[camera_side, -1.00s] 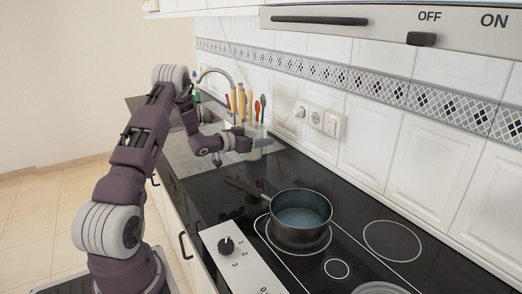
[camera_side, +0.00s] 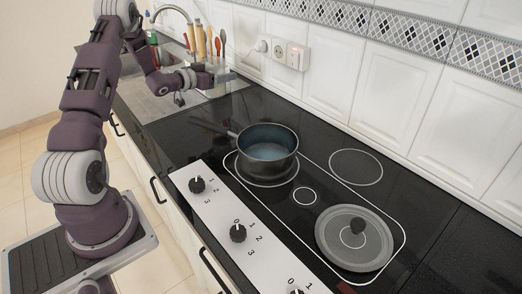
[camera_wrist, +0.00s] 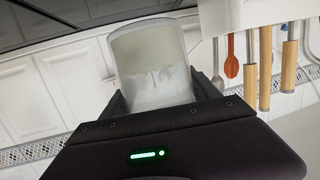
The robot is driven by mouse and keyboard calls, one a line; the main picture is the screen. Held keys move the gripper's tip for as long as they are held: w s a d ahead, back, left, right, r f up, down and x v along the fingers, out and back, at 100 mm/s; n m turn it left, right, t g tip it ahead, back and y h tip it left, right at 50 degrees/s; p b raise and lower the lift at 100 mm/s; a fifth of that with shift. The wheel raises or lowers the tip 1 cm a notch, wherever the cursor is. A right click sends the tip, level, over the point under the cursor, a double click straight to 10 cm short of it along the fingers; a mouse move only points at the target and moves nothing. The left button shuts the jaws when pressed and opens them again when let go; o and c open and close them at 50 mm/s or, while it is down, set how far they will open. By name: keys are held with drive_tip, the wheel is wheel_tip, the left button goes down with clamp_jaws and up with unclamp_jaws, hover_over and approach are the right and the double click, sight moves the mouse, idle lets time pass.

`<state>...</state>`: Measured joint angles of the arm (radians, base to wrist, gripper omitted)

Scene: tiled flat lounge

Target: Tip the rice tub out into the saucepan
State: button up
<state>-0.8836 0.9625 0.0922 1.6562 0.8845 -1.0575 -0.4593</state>
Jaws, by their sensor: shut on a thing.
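My gripper (camera_side: 212,78) is at the back left of the counter in the side view, left of and beyond the saucepan (camera_side: 268,150). In the wrist view my gripper (camera_wrist: 160,97) is shut on the rice tub (camera_wrist: 145,48), a clear, pale cylinder with whitish contents in its lower part. The tub is hard to make out in the side view. The saucepan is dark, with its handle to the left, and stands upright on a hob ring. It holds something bluish that looks like water. The gripper is well apart from the pan.
A lid (camera_side: 354,232) lies on the front right ring. A knob panel (camera_side: 238,234) runs along the front edge. Sockets (camera_side: 285,55) are on the wall. The right-hand counter is clear.

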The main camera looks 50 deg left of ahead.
drive_tip(key=w+d+f+m+g+h, duration=0.1)
drive_tip(key=d+m+h, duration=0.8)
drive_tip(key=d, duration=1)
wheel_tip(320, 180, down, 2)
drive_tip(key=g+h, duration=0.1)
drive_tip(key=h, duration=0.1)
drive_tip(key=shift+d+f+g+h, duration=0.15)
drive_tip(key=shift+d+g+h, duration=0.15)
drive_tip(key=shift+h, duration=0.1)
drive_tip(key=shift+w, duration=0.1)
drive_tip(key=shift+s+d+r+m+y, duration=0.2)
drive_tip(key=shift+d+r+m+y, duration=0.45)
drive_tip(key=shift+m, duration=0.45)
drive_tip(key=shift+s+d+r+m+y, duration=0.2)
drive_tip(key=shift+d+r+m+y, duration=0.45)
drive_tip(key=shift+m, duration=0.45)
drive_tip(key=shift+s+d+r+m+y, duration=0.2)
drive_tip(key=shift+d+r+m+y, duration=0.45)
drive_tip(key=shift+m, duration=0.45)
drive_tip(key=shift+a+f+m+y+p, duration=0.15)
drive_tip(key=shift+f+m+y+p, duration=0.2)
drive_tip(key=shift+m, duration=0.25)
drive_tip(key=shift+r+m+t+y, duration=0.4)
drive_tip(key=shift+r+m, duration=0.05)
drive_tip(key=shift+m, duration=0.15)
